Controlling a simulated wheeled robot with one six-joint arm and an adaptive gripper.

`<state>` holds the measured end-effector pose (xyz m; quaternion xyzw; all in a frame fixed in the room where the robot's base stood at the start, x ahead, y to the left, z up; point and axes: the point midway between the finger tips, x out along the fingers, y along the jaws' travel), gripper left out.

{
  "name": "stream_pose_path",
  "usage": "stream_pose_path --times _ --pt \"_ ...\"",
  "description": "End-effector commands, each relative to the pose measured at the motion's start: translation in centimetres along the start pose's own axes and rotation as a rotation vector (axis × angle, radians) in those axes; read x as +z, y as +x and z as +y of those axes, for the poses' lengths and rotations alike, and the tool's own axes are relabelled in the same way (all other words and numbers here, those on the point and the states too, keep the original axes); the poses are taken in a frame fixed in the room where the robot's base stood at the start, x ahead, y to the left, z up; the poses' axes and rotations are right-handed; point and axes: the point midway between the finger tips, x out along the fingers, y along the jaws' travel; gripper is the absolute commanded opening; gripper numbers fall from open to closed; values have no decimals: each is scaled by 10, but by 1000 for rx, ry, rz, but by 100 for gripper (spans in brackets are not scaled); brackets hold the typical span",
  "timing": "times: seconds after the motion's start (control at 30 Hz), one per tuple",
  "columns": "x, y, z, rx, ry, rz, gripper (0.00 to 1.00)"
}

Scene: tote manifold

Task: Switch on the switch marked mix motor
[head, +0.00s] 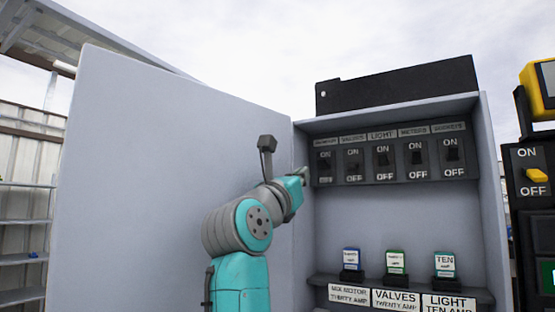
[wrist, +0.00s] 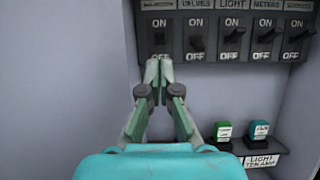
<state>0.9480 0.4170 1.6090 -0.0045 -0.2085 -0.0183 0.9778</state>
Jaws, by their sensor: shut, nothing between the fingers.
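The mix motor switch (head: 325,162) is the leftmost in a row of black toggle switches inside the grey cabinet. Its small label is hard to read. In the wrist view the same switch (wrist: 158,39) stands just above my fingertips, with ON above its lever. Whether its lever is up or down is unclear. My gripper (wrist: 158,66) is shut and empty, its tips over the lower edge of that switch's plate, hiding its OFF mark. I cannot tell whether they touch. In the head view my gripper (head: 303,173) is at the panel's left end.
Switches for valves (head: 353,161), light (head: 383,158), and others continue to the right. A shelf below holds a blue fuse (head: 351,258), a green fuse (head: 396,260) and a teal fuse (head: 445,263). The open cabinet door (head: 150,170) stands left of my arm.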

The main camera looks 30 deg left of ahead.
Motion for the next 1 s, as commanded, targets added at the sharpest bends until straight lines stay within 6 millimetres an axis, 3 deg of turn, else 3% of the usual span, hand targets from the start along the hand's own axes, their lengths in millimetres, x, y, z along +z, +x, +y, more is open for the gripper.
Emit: stream_pose_path --times 0.2,0.43,0.63,1.0 --pt "29 -39 0 2 4 -2 0" --pt "50 -68 1 2 2 0 0" --pt "58 -78 0 0 0 0 0" --pt "58 -79 0 0 0 0 0"
